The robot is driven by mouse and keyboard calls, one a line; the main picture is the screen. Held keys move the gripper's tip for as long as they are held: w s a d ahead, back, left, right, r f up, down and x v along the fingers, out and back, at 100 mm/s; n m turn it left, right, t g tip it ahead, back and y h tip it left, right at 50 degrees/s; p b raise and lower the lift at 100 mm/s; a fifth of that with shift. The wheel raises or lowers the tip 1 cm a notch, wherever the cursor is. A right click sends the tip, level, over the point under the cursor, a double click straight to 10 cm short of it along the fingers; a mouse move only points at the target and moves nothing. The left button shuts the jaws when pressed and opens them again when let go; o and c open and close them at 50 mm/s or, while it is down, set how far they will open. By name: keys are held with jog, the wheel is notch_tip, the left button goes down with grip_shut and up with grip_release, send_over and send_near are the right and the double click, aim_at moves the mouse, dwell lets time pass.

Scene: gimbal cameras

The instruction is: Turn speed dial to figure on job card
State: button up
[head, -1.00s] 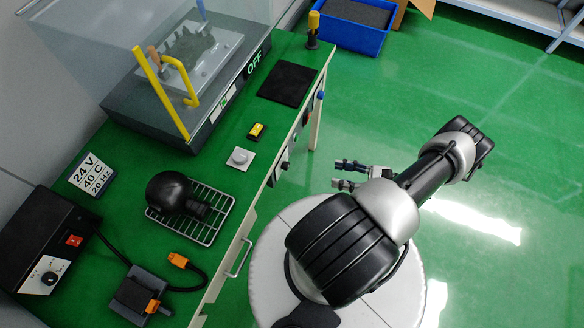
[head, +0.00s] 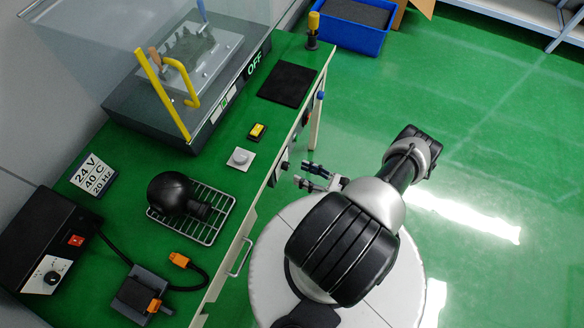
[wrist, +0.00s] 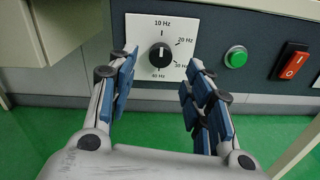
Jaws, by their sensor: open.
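The speed dial is a black knob (wrist: 161,56) on a white plate marked 10, 20, 30 and 40 Hz, seen in the wrist view on the bench's front panel. A light mark on the knob seems to point up toward 10 Hz, but it is small. My gripper (wrist: 160,85) is open and empty, with one finger either side of the dial in the picture and apart from it. In the head view my gripper (head: 311,177) is just off the bench front. The job card (head: 93,174) on the bench reads 24 V, 40 C, 20 Hz.
Right of the dial are a green button (wrist: 235,57) and a red rocker switch (wrist: 291,61). A bench part (wrist: 50,30) juts out at upper left. On the bench stand a black box (head: 48,240) with its own dial and a clear-covered machine reading OFF (head: 254,63). Open floor lies right.

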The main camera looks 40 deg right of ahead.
aim_at(286, 166)
jog(key=x, duration=0.5)
jog(key=shift+c, duration=0.6)
jog(key=c, duration=0.9)
